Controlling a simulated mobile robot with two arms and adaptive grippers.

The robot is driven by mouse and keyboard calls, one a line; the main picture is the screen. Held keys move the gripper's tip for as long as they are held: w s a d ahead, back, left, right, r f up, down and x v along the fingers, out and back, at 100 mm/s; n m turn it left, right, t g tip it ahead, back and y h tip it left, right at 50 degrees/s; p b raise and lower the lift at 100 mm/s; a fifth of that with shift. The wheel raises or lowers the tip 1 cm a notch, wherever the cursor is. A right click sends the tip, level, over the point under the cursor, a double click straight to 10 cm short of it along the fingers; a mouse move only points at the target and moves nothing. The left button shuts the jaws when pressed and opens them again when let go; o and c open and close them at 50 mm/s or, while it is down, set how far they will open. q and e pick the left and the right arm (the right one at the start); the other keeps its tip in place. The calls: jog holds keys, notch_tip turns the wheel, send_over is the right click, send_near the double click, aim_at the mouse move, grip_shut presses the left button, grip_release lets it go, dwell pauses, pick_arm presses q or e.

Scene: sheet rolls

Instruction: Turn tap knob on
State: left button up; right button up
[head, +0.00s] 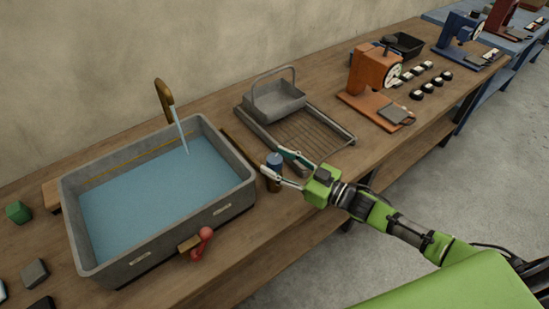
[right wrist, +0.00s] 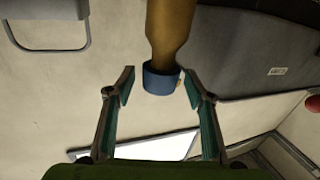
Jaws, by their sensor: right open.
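A blue knob (head: 274,159) tops a brown upright post (head: 273,182) on the bench, just right of the grey water basin (head: 246,190). My right gripper (head: 271,167) is open, with its fingers on either side of the knob. In the right wrist view the blue knob (right wrist: 161,78) on its brown post (right wrist: 170,30) sits between the open fingertips (right wrist: 158,86); contact cannot be told. A brass tap (head: 164,98) stands behind the basin, with a pale stream of water (head: 181,134) below its spout. My left gripper is out of view.
A red-ended handle (head: 203,236) sticks out of the basin's front. A grey wire-handled tray (head: 275,100) and a drying rack (head: 315,140) stand behind my right gripper. An orange press (head: 372,70) is farther right. A green block (head: 18,212) lies at the left.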

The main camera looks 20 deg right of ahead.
jog(key=shift+w+a, duration=0.4)
jog(key=shift+w, duration=0.1)
jog(key=c, duration=1.2)
jog(key=shift+o, duration=0.2)
